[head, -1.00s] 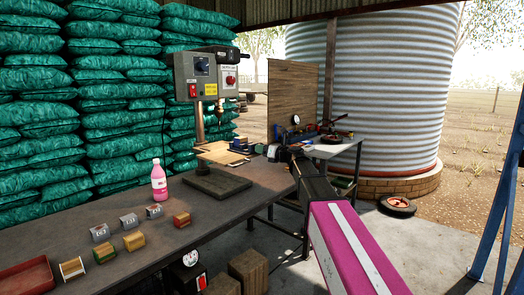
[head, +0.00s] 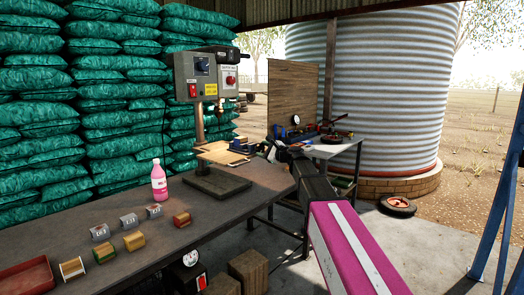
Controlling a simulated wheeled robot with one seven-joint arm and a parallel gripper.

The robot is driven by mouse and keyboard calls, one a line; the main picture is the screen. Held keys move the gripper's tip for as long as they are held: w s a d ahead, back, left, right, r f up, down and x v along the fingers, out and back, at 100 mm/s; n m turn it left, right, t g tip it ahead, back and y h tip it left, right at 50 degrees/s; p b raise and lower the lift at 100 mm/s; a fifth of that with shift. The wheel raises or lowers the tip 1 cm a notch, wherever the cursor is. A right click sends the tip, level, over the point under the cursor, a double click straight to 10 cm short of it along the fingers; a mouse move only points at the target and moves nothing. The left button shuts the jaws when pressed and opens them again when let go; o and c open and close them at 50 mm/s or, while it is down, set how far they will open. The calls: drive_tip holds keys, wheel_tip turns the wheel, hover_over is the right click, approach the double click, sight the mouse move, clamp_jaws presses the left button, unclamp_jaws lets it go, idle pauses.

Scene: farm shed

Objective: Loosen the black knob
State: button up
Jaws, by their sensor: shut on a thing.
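My gripper (head: 267,151) is at the far right end of the dark workbench, beyond the drill press, with my arm reaching in from the lower right. It is small in this view. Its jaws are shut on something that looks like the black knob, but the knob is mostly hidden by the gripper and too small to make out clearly. The grey drill press (head: 206,82) stands on the workbench to the left of my gripper.
The workbench (head: 130,215) holds a pink bottle (head: 159,182), several small blocks and a red tray (head: 27,283). A second bench (head: 345,145) with tools stands behind my arm. Green sacks (head: 110,100) are stacked at left. A tyre (head: 397,205) lies on the floor at right.

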drive_tip(key=n, duration=0.6)
drive_tip(key=shift+n, duration=0.3)
drive_tip(key=n, duration=0.7)
drive_tip(key=shift+w, duration=0.1)
drive_tip(key=o, duration=1)
